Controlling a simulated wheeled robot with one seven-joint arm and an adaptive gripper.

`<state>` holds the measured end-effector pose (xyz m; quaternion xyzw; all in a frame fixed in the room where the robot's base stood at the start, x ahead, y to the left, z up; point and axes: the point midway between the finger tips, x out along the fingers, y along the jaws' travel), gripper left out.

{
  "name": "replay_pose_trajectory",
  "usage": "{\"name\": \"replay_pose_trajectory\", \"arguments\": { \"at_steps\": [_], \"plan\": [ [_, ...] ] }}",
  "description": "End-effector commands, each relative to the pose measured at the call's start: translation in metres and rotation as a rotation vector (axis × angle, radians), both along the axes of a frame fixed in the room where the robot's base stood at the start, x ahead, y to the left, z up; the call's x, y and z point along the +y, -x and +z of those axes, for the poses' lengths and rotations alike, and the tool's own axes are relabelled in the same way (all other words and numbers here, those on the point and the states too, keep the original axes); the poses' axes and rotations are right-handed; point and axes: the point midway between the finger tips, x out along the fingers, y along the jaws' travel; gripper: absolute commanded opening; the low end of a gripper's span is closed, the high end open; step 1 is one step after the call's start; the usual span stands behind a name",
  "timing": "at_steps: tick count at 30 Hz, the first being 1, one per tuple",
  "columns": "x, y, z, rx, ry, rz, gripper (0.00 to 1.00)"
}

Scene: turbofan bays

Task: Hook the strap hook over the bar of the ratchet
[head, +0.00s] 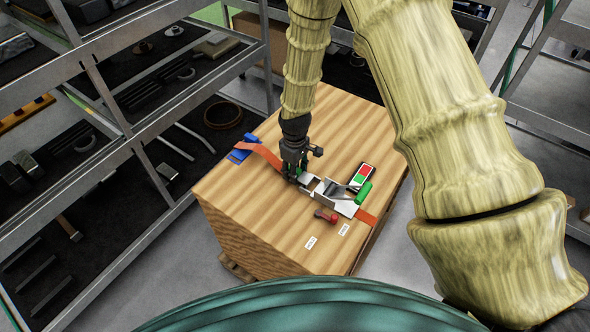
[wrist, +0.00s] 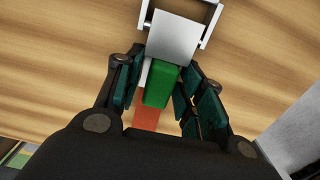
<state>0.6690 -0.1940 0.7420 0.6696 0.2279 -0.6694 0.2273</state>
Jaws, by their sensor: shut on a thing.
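My gripper (head: 293,172) points down at the left end of the metal ratchet (head: 338,194) on top of the wooden crate. In the wrist view its fingers (wrist: 162,85) are shut around a green grip block, which I take for the grip of the strap hook (wrist: 162,88). A grey metal plate (wrist: 175,40) lies just ahead of the block. Beyond it a pale frame (wrist: 207,14) is partly cut off. The orange strap (head: 258,152) runs from the left to my gripper. Whether the hook is around the ratchet's bar or only beside it I cannot tell; the plate and fingers hide the contact.
The crate top (head: 250,205) is clear at the front left. A red-knobbed piece (head: 325,215), a red-and-green panel (head: 361,175) and a green handle (head: 364,193) are by the ratchet. A blue piece (head: 240,150) sits at the left edge. Shelving (head: 150,130) stands left.

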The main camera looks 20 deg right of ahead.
Motion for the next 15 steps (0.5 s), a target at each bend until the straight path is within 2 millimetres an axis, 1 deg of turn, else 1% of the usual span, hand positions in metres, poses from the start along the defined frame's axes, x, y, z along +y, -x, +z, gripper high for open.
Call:
{"name": "replay_pose_trajectory", "arguments": {
  "at_steps": [9,10,13,14,15],
  "plan": [
    [0.0001,-0.0001,-0.0011,0.0,0.0,0.0,0.07],
    [0.0001,-0.0001,-0.0012,0.0,0.0,0.0,0.42],
    [0.0,0.0,-0.0012,0.0,0.0,0.0,0.6],
    [0.0,0.0,-0.0012,0.0,0.0,0.0,0.64],
    [0.0,0.0,-0.0012,0.0,0.0,0.0,0.64]
  ]
}}
